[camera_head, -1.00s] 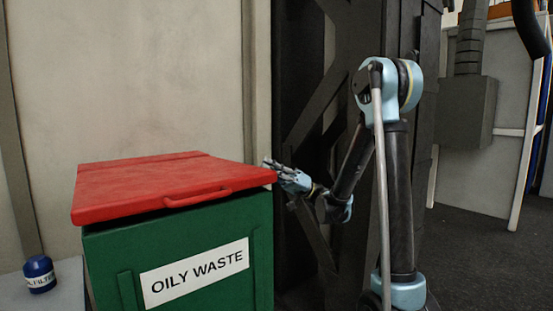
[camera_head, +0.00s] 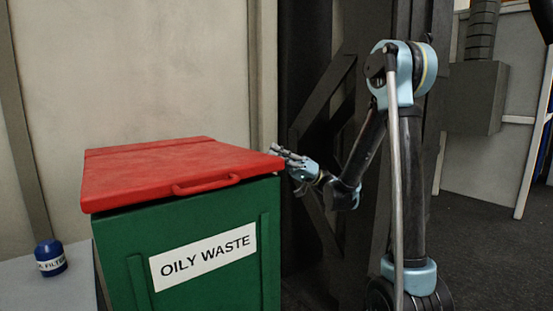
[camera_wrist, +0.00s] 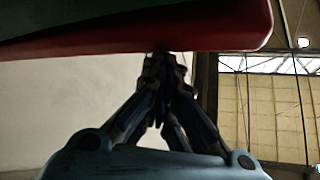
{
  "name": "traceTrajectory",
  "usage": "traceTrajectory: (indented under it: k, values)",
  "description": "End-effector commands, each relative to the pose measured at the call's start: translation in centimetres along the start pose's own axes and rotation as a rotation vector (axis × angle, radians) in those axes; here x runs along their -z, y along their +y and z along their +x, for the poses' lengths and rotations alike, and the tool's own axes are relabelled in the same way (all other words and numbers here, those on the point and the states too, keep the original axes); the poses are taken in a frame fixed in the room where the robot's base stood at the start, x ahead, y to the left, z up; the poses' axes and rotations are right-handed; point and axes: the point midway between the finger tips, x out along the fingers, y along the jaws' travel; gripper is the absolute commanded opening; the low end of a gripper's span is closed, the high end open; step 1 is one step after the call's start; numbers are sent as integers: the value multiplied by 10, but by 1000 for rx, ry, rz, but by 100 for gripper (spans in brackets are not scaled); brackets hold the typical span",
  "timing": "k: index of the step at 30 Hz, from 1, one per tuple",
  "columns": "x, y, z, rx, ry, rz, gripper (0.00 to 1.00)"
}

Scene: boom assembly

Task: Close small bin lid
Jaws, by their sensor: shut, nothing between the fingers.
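The green bin (camera_head: 215,285) has a white label reading "OILY WASTE". Its red lid (camera_head: 180,165) lies over the top, almost level, with a handle (camera_head: 205,185) on the front edge. I cannot tell whether a thin gap remains beneath it. My gripper (camera_head: 278,152) is at the lid's right edge, near the back right corner, with its fingers together and empty. In the wrist view the fingertips (camera_wrist: 163,58) come up to the red lid edge (camera_wrist: 200,38), which crosses the top. Whether they touch it is unclear.
A blue filter can (camera_head: 50,257) stands on a grey surface (camera_head: 60,285) left of the bin. A pale wall (camera_head: 140,70) rises behind the bin. Dark steel framework (camera_head: 315,120) stands behind my arm. Dark floor (camera_head: 480,240) is open at the right.

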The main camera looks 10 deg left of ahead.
Motion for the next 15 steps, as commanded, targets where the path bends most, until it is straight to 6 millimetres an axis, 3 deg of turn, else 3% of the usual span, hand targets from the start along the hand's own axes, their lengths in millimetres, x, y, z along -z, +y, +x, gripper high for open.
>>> traceTrajectory:
  k: [9,15]
  values:
    - [17,-16,16,7,-5,5,0]
    - [21,-9,-3,4,0,3,0]
